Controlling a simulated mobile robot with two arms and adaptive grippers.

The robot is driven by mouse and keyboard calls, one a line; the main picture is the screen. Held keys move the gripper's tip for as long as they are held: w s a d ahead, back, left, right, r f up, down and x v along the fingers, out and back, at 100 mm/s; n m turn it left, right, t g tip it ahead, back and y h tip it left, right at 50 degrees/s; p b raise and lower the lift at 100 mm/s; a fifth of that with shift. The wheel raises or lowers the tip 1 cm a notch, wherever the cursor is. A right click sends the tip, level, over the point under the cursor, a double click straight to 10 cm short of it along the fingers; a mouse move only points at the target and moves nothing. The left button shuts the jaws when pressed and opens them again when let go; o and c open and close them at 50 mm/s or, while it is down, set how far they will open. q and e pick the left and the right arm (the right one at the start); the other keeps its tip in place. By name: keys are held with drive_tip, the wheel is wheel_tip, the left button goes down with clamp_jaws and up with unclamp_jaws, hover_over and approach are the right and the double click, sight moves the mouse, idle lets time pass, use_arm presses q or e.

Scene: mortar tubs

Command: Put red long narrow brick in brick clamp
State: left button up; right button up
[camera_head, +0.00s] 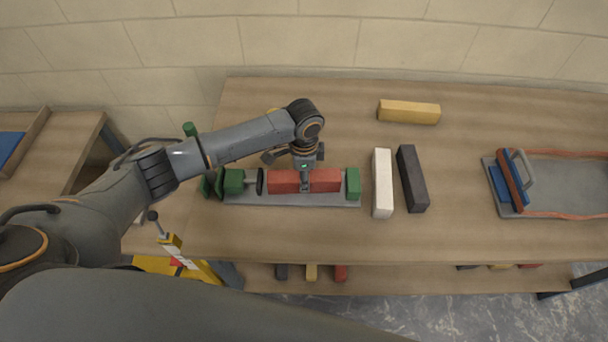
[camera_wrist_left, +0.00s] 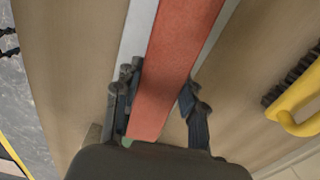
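The red long narrow brick (camera_head: 326,180) lies lengthwise in the brick clamp (camera_head: 335,201), on its grey base between a green end block (camera_head: 353,184) at the right and the green screw jaw (camera_head: 233,182) at the left. A dark round plate (camera_head: 260,182) sits by the brick's left end. My left gripper (camera_head: 305,180) points down over the brick's middle and hides part of it. In the left wrist view its fingers (camera_wrist_left: 160,95) lie against both long sides of the red brick (camera_wrist_left: 176,50). My right gripper is not in view.
A white brick (camera_head: 382,183) and a dark brick (camera_head: 412,178) lie right of the clamp, and a yellow brick (camera_head: 408,111) behind them. A grey tray with a blue float (camera_head: 505,185) is at the right. A yellow-handled brush (camera_wrist_left: 295,105) lies near the clamp.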

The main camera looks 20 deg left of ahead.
use_arm(q)
drive_tip(key=o, duration=0.5)
drive_tip(key=shift+r, duration=0.1)
drive_tip(key=shift+s, duration=0.1)
wheel_tip(320, 180, up, 12)
